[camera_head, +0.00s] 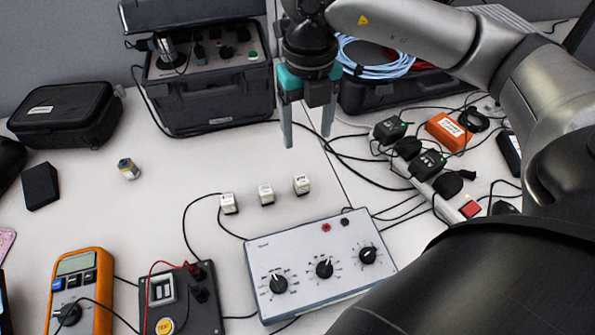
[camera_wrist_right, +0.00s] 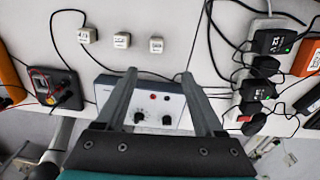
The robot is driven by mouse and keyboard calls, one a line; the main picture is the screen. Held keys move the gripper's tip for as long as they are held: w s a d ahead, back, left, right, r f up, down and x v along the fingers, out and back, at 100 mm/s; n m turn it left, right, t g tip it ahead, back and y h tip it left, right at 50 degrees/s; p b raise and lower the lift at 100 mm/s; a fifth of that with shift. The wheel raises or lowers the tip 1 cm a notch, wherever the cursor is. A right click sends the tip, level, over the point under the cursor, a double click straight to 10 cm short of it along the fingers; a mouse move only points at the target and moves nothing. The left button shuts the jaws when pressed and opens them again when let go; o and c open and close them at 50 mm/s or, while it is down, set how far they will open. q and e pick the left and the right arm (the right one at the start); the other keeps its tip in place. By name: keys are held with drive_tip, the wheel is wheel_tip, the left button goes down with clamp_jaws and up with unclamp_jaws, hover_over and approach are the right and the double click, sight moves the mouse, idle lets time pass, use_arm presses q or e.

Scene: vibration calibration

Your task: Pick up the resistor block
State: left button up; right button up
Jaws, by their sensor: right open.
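Three small white blocks with dark printing stand in a spaced row on the pale table: the left block (camera_head: 229,203), the middle block (camera_head: 266,194) and the right block (camera_head: 301,184). In the right wrist view the left block (camera_wrist_right: 87,35), middle block (camera_wrist_right: 122,40) and right block (camera_wrist_right: 156,45) line up near the top. Their print is too small to tell which is the resistor block. My right gripper (camera_head: 308,140) is open and empty, fingers down, above the table and behind the right block in the head view. My left gripper is not in view.
A grey box with knobs (camera_head: 320,262) lies in front of the blocks. An orange multimeter (camera_head: 80,290) and dark switch box (camera_head: 180,300) are front left. Black adapters (camera_head: 428,164) and cables crowd the right. An open black case (camera_head: 215,95) stands behind. Table left of the blocks is mostly clear.

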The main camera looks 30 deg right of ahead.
drive_tip(key=f, duration=0.1)
drive_tip(key=b, duration=0.3)
hover_over(302, 179)
drive_tip(key=f, duration=0.8)
drive_tip(key=shift+s+d, duration=0.15)
drive_tip(key=shift+d, duration=0.05)
drive_tip(key=shift+a+f+b, duration=0.15)
drive_tip(key=shift+f+b, duration=0.2)
drive_tip(key=shift+f, duration=0.8)
drive_tip(key=shift+a+f+b, duration=0.15)
drive_tip(key=shift+f+b, duration=0.2)
drive_tip(key=shift+f, duration=0.8)
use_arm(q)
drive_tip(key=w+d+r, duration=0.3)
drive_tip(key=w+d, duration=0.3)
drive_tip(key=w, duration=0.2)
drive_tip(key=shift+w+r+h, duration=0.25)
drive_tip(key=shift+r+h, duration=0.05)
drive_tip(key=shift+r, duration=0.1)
use_arm(e)
drive_tip(key=shift+f, duration=0.95)
drive_tip(key=shift+c, duration=0.2)
clamp_jaws()
